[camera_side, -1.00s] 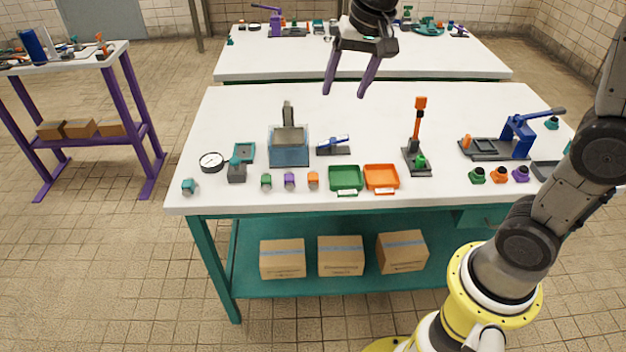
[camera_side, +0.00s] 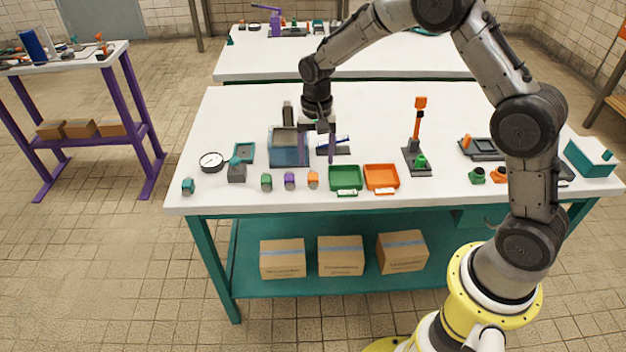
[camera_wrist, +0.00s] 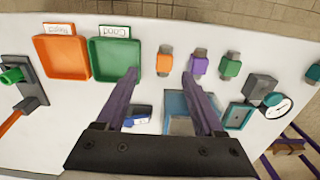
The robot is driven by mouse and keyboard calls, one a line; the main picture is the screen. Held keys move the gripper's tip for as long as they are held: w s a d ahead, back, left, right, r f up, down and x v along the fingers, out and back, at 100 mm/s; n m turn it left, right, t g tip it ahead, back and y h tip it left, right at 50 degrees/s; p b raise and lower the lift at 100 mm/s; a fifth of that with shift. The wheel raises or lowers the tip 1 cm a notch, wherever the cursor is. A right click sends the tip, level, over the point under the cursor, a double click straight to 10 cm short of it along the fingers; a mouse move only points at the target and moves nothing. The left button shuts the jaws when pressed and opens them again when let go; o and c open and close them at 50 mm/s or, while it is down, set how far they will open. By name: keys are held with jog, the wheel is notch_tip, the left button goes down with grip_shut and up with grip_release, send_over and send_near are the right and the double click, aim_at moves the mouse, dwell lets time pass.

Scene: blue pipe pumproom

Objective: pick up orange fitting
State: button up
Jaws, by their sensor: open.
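The orange fitting (camera_side: 313,179) stands near the front edge of the white table, right of a purple fitting (camera_side: 289,180) and a green one (camera_side: 266,181). In the wrist view the orange fitting (camera_wrist: 164,62) has a grey end and appears between and just past my two purple fingertips. My gripper (camera_side: 319,158) is above the table behind the fitting, pointing down. It is open and empty, with its fingers (camera_wrist: 161,76) spread wide in the wrist view. The fitting is apart from both fingers.
A green tray (camera_side: 346,188) and an orange tray (camera_side: 381,187) lie right of the fitting. A blue box-like fixture (camera_side: 289,160) stands left of my gripper. A blue-and-white tool (camera_wrist: 137,121) lies below my fingers. An orange-posted stand (camera_side: 419,127) rises farther right.

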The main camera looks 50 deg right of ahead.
aim_at(313, 176)
jog(key=shift+w+a+f, duration=0.1)
jog(key=shift+w+f, duration=0.15)
jog(key=shift+f, duration=1.35)
jog(key=shift+w+f, duration=0.2)
jog(key=shift+f, duration=1.35)
grip_shut()
